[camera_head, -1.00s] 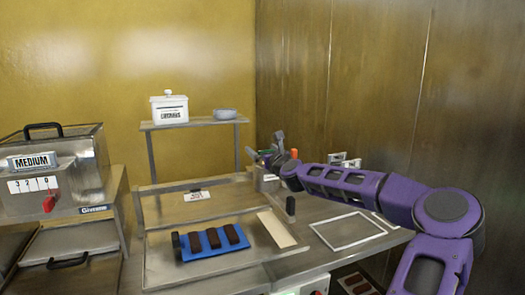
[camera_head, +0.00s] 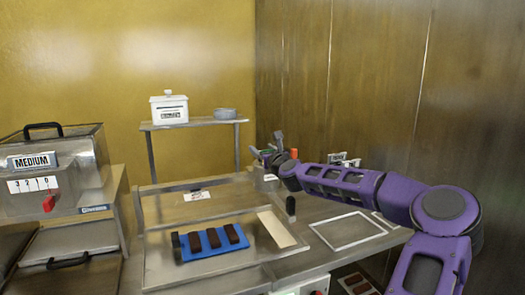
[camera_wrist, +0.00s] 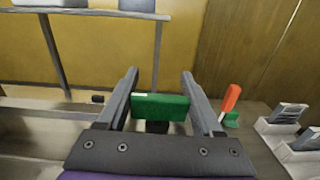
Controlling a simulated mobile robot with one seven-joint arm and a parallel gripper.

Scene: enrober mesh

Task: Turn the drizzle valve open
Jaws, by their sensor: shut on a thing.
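My gripper (camera_wrist: 160,75) is in the wrist view, with its two grey fingers on either side of a green block-shaped handle (camera_wrist: 160,107). It is shut on this handle, which looks like the drizzle valve's handle. The handle lies crosswise between the fingers, with a dark stub below it. The valve's body is mostly hidden behind the gripper.
An orange upright piece (camera_wrist: 231,97) with a green foot stands right of my gripper, near grey-topped boxes (camera_wrist: 288,113). A blue mat (camera_head: 210,242) with dark bars lies on the enrober. A raised shelf (camera_head: 195,124) holds a white tub (camera_head: 169,110). A wooden wall bounds the right.

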